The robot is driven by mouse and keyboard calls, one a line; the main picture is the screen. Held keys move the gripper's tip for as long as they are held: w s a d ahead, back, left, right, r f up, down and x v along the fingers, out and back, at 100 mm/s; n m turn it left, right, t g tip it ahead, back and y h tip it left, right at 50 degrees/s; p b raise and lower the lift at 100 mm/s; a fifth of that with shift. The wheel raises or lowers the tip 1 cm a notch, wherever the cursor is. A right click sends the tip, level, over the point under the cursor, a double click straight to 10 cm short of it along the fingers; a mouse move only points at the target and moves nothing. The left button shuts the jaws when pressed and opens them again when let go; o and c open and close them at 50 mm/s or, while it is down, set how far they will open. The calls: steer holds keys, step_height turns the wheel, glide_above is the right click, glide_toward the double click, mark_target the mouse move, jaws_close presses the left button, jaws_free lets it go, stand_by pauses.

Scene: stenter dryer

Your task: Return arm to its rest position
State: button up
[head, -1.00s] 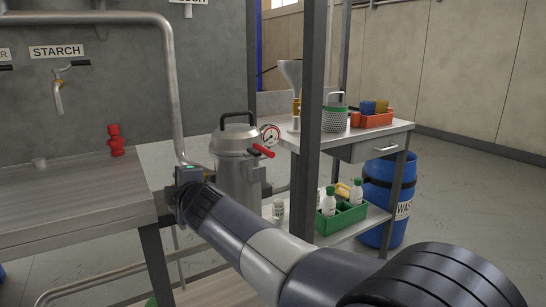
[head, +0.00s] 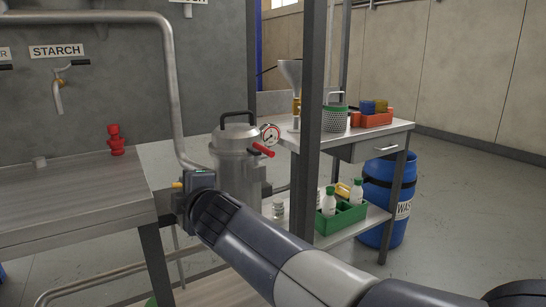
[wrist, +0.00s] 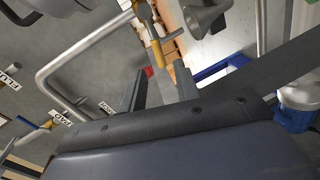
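My arm reaches up from the lower right in the head view, its wrist (head: 199,184) beside the right end of the grey-topped bench (head: 75,195) and in front of the steel pressure vessel (head: 238,165). The fingers are hidden in the head view. In the wrist view my gripper (wrist: 158,80) shows two grey fingers standing apart, with nothing seen held between them. The wrist view is steeply tilted.
A dark upright post (head: 312,110) stands close to the arm's right. A side table (head: 345,137) with a funnel and red tray, a green bottle crate (head: 341,219) and a blue waste drum (head: 388,205) stand behind. Open floor lies at right.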

mark_target(180, 186)
steer(key=x, duration=0.6)
steer(key=shift+w+a, duration=0.2)
steer(key=shift+w, duration=0.15)
steer(key=shift+w+r+p, duration=0.1)
steer(key=shift+r+p, duration=0.25)
steer(key=shift+p, duration=0.5)
steer(key=shift+d+r+m+p, duration=0.15)
steer(key=shift+r+m+p, duration=0.1)
steer(key=shift+m+p, duration=0.4)
steer(key=shift+f, duration=0.1)
